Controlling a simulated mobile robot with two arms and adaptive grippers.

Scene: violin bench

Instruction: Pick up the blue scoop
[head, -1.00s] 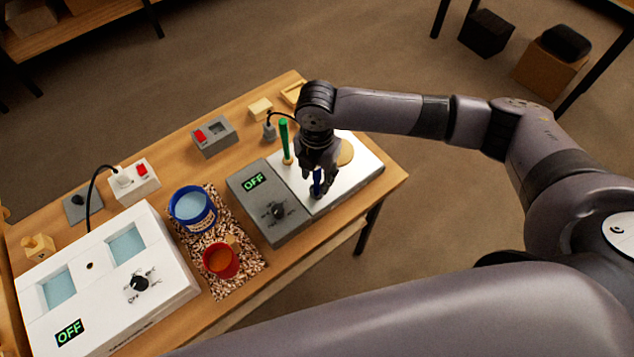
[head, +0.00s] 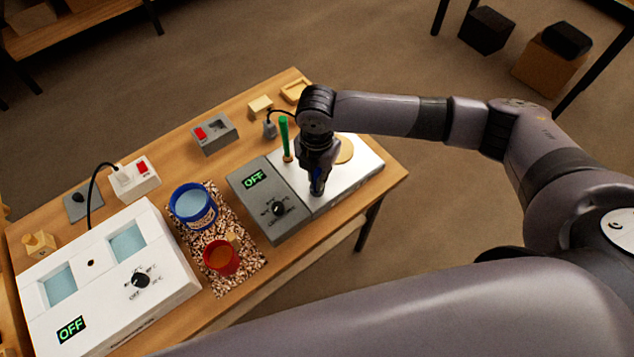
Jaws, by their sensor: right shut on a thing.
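The blue scoop (head: 317,186) is upright over the pale metal plate of the grey unit, mostly hidden by my right gripper. My right gripper (head: 317,179) points down and is shut on the scoop, with a little blue showing at its fingers. I cannot tell whether the scoop's lower end touches the plate. My left gripper is not in view.
A green-handled tool (head: 284,138) stands close left of the gripper. The grey unit (head: 262,205) reads OFF. A blue tub (head: 193,222) and red cup (head: 221,258) stand on a speckled mat. A white two-well unit (head: 165,300) is at left.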

